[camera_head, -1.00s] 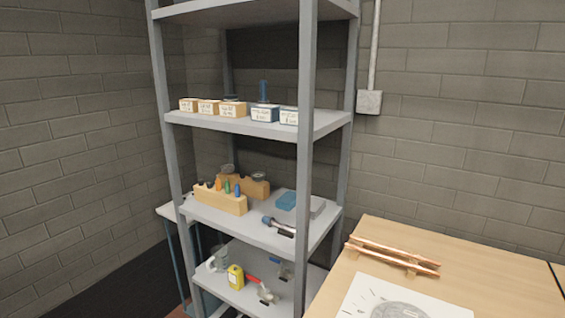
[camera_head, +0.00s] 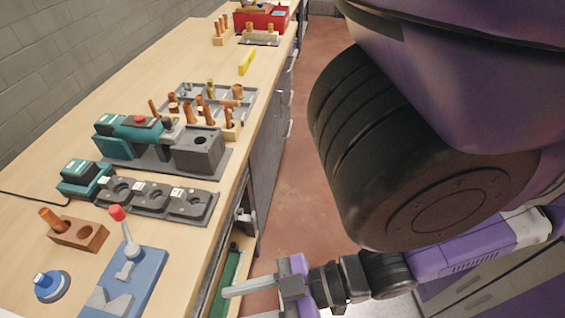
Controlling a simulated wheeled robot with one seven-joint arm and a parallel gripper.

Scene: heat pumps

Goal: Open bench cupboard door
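The long bench's grey front (camera_head: 266,165) runs away from me below the wooden top, with pale bar handles (camera_head: 290,128) along it. I cannot tell which panel is the task's cupboard door. A nearer grey handle or bracket (camera_head: 245,216) sticks out below the bench edge. Below it, a narrow opening or drawer shows a green item (camera_head: 230,282) inside. My gripper (camera_head: 234,304) is low, just right of that opening, pointing left. Its fingers look apart, with nothing seen between them; the lower finger is cut off by the frame. I cannot tell whether it touches anything.
The bench top (camera_head: 175,75) holds a green machine (camera_head: 135,135), grey block fixtures (camera_head: 150,195), copper fittings and a blue lever tool (camera_head: 125,280). A red toolbox (camera_head: 262,18) stands at the far end. Red floor (camera_head: 300,185) is clear along the bench. Grey drawers (camera_head: 475,280) are at lower right.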

